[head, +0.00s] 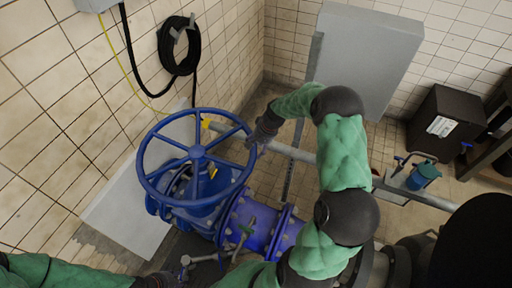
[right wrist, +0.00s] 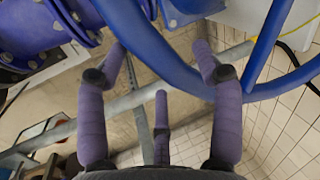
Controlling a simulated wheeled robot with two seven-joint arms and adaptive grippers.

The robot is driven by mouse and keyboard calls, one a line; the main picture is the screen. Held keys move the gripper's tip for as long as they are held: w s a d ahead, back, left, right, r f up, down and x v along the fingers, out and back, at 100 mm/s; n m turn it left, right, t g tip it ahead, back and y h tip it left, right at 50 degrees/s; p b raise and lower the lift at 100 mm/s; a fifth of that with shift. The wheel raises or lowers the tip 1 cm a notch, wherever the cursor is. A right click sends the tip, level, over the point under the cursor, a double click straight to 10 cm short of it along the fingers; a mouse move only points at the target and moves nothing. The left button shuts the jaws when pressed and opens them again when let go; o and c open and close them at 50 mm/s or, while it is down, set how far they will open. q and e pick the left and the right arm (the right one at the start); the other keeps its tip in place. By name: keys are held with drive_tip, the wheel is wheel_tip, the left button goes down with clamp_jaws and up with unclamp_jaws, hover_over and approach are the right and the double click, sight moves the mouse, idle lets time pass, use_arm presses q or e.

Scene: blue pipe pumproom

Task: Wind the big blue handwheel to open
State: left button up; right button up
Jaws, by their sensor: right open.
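The big blue handwheel (head: 198,152) stands at the left of the head view, its spoked rim tilted toward me, above a blue valve body. My right gripper (head: 259,136) is at the rim's right edge. In the right wrist view the rim (right wrist: 168,62) crosses the space between the spread purple-grey fingers of that gripper (right wrist: 162,62). The gripper is open; whether any finger touches the rim cannot be told. My left arm shows only at the bottom left of the head view, and its gripper is not visible.
A blue flanged pipe (head: 255,222) runs right from the valve, partly behind my right arm. A grey pipe (head: 290,151) passes behind the right gripper. A coiled black hose (head: 178,50) hangs on the tiled wall. A dark box (head: 445,122) stands at right.

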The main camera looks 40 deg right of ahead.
drive_tip(key=shift+w+a+f, duration=0.1)
drive_tip(key=shift+w+f, duration=0.05)
drive_tip(key=shift+f, duration=0.2)
clamp_jaws()
